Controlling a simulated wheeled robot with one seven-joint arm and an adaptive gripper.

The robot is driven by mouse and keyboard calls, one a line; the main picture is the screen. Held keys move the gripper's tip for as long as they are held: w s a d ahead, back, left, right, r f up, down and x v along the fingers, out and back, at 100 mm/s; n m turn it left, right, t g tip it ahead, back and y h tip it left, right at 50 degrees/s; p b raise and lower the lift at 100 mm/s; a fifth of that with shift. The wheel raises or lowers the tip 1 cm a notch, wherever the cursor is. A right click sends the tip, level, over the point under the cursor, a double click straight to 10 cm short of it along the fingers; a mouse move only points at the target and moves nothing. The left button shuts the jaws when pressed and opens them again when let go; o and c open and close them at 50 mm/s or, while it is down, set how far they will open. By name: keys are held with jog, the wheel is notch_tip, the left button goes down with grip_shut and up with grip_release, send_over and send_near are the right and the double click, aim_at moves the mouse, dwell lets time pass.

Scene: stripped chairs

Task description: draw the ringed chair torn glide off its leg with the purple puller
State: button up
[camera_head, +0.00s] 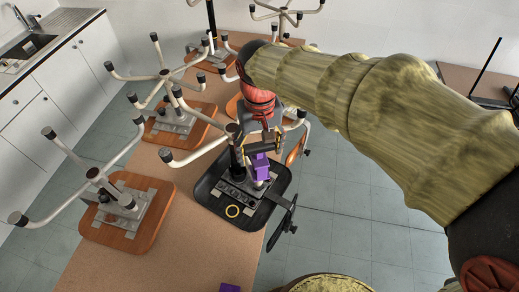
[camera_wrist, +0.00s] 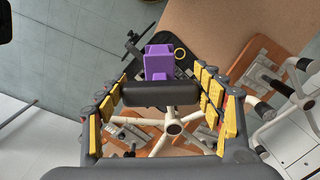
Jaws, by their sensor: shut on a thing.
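The ringed chair (camera_head: 271,210) is a black seat lying upside down on the table, with a yellow ring (camera_head: 232,211) on its underside. The ring also shows in the wrist view (camera_wrist: 180,53). White leg tubes with dark tips spread above it; which tip is the torn glide I cannot tell. My gripper (camera_head: 262,143) is above this seat, shut on the dark crossbar of the purple puller (camera_head: 260,167). In the wrist view the bar lies between the yellow-padded fingers, with the purple body (camera_wrist: 158,62) beyond it. Whether the puller touches a leg is unclear.
Other upturned chairs with wooden seats stand at left (camera_head: 125,236) and behind (camera_head: 190,128), their legs crowding the space. Another purple piece (camera_head: 229,288) lies at the bottom edge. A sink counter (camera_head: 45,45) is at far left.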

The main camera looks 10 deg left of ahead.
aim_at(259, 147)
jog(key=shift+r+p, duration=1)
jog(key=shift+r, duration=0.65)
dwell(0.9)
